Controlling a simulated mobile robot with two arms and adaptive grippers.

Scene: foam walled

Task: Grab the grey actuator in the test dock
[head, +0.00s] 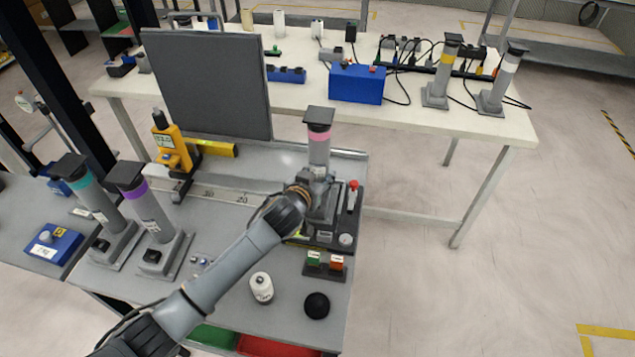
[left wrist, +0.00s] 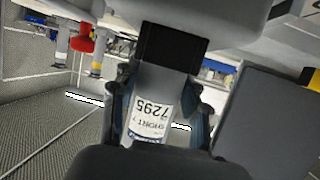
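The grey actuator (head: 319,150) with a pink band and a black cap stands upright in the dark test dock (head: 325,237) at the right of the grey bench. In the left wrist view, its grey body with a white label reading 7295 (left wrist: 151,118) fills the space between my fingers. My left gripper (head: 316,176) reaches in from the front left. Its fingers lie along both sides of the body below the pink band and appear to press on it. The gripper partly hides the lower body. My right gripper is not in view.
Two similar actuators with teal (head: 89,190) and purple (head: 142,198) bands stand at the left. A dark panel (head: 212,85) rises behind the bench. A white table (head: 440,115) stands behind.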

